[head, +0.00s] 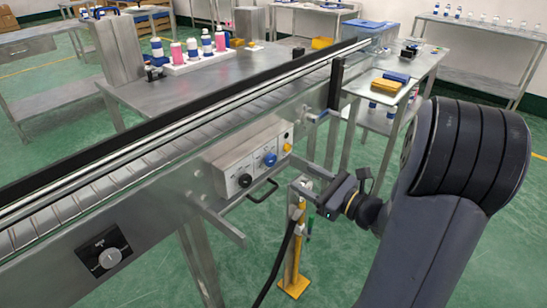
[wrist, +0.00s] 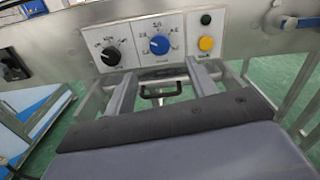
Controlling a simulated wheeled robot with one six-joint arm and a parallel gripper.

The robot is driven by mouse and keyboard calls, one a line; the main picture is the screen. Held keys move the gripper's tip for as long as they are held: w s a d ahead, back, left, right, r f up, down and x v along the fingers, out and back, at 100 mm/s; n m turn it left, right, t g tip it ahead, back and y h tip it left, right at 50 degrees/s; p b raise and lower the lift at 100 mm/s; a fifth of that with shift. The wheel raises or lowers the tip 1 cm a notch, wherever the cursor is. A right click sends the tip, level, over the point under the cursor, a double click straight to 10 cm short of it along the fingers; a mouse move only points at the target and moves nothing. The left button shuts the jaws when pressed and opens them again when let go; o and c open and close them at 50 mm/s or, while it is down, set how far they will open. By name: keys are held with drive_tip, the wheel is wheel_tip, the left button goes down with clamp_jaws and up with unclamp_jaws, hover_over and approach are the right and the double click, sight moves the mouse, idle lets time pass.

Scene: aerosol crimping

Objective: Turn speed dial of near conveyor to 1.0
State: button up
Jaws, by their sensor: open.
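A grey control box (head: 245,160) is fixed to the side of the near conveyor (head: 130,165). It carries a black dial (wrist: 111,56) and a blue dial (wrist: 159,44), each with a printed scale. The labels are too small to read, so I cannot tell which dial sets speed or its exact setting. Both dials also show in the head view, black (head: 245,181) and blue (head: 270,159). My gripper (wrist: 160,70) is open and empty, its two fingers apart below the dials and pointing at the panel. I see no finger touching a dial.
A yellow button (wrist: 206,43) and a dark green button (wrist: 206,20) sit right of the blue dial. A black handle (wrist: 161,90) hangs below the box. A silver knob on a black plate (head: 109,257) is further left on the conveyor. A metal worktable (head: 130,95) stands behind.

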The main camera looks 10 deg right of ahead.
sight(273, 161)
drive_tip(key=x, duration=1)
drive_tip(key=shift+c, duration=0.5)
drive_tip(key=c, duration=0.9)
drive_tip(key=shift+b, duration=0.3)
